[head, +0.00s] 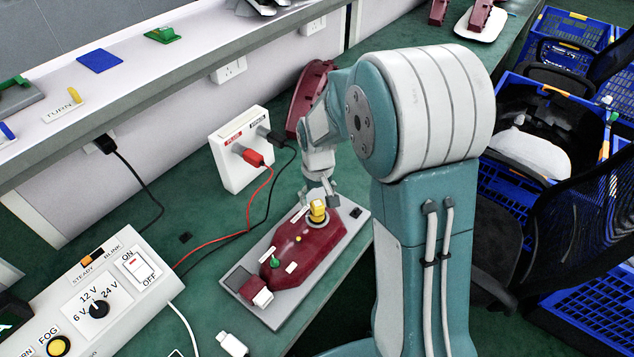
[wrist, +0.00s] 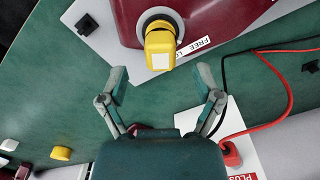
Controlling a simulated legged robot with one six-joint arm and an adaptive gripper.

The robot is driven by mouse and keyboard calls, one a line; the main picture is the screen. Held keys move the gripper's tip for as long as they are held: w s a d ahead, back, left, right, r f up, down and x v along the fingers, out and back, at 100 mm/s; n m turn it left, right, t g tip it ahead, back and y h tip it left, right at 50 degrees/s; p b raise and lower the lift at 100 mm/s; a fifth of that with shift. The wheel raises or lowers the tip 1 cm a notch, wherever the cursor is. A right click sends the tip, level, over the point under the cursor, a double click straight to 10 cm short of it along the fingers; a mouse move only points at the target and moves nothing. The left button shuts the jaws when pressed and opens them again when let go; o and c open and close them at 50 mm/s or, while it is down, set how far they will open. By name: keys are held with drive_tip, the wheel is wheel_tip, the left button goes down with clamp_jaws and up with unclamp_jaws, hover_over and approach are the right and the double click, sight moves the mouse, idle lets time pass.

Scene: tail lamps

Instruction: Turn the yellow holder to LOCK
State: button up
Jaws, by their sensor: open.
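The yellow holder (head: 317,209) sits in a round grey collar at the far end of the maroon tail lamp (head: 310,248). The lamp lies on a grey plate (head: 250,290) on the green bench. In the head view my gripper (head: 318,188) is just above and behind the holder.
A white socket box (head: 240,150) with red and black plugs stands behind the lamp, its leads running over the bench. A control box (head: 95,300) with switches is at the left. Another maroon lamp (head: 312,92) leans beyond my arm. Open bench lies left of the plate.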

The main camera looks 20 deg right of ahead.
sight(317, 203)
drive_tip(key=shift+a+f, duration=0.1)
drive_tip(key=shift+f, duration=1.45)
